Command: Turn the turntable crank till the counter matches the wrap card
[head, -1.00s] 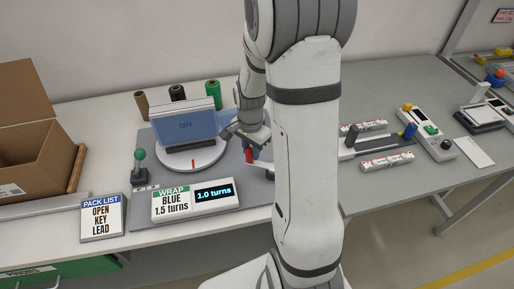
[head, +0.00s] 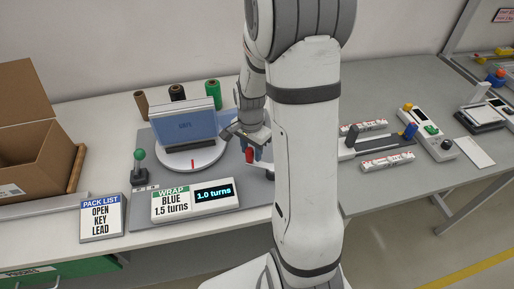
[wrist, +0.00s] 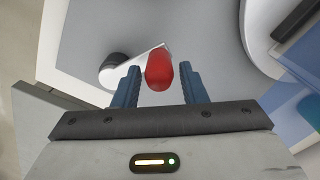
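The turntable (head: 205,165) is a white disc with a red mark on its front, bearing a blue-wrapped box (head: 186,128). The wrap card (head: 170,203) reads BLUE 1.5 turns. The counter (head: 213,192) beside it reads 1.0 turns. The crank's red knob (head: 250,156) is right of the disc. In the wrist view, the red knob (wrist: 158,70) stands on a white crank arm (wrist: 130,66) with a dark hub at its left end. My gripper (wrist: 159,84) is open, its blue fingers on either side of the knob with small gaps. In the head view my gripper (head: 257,152) is partly hidden by my arm.
A green-knobbed lever (head: 140,165) stands left of the turntable. Brown, black and green rolls (head: 213,93) stand behind. A pack list card (head: 102,218) and a cardboard box (head: 35,150) are at left. White-and-red packs (head: 387,162) and a control box lie right of my arm.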

